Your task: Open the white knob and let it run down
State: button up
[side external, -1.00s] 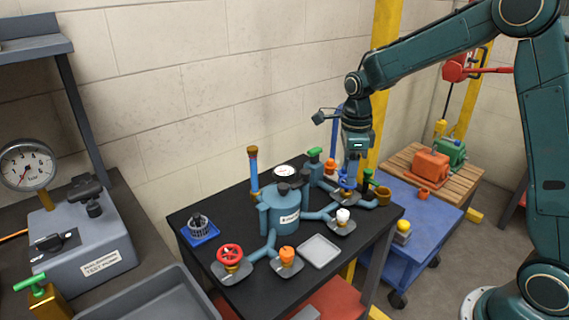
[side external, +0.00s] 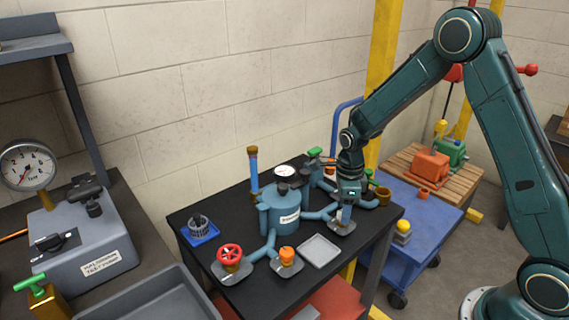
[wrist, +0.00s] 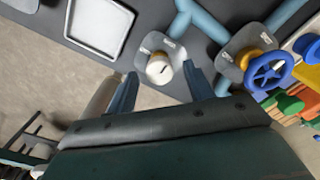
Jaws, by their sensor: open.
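The white knob (wrist: 160,68) sits on a grey square plate (wrist: 176,50) at the end of a blue pipe. In the wrist view it lies between the tips of my two fingers. My gripper (side external: 344,215) points down over that plate, at the right front of the black table. It also shows in the wrist view (wrist: 160,76), with its fingers apart on either side of the knob and a gap to each. In the side view the fingers mostly hide the knob. The blue vessel (side external: 280,212) that the pipes branch from stands to the left.
A blue handwheel (wrist: 268,70) stands close to the right of the white knob in the wrist view. A red handwheel (side external: 230,254), an orange knob (side external: 287,254) and a grey tray (side external: 319,251) stand towards the table's front. A gauge (side external: 284,171) tops the vessel.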

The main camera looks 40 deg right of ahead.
jog(key=shift+f, duration=0.35)
jog(key=c, duration=1)
jog(key=shift+o, duration=0.2)
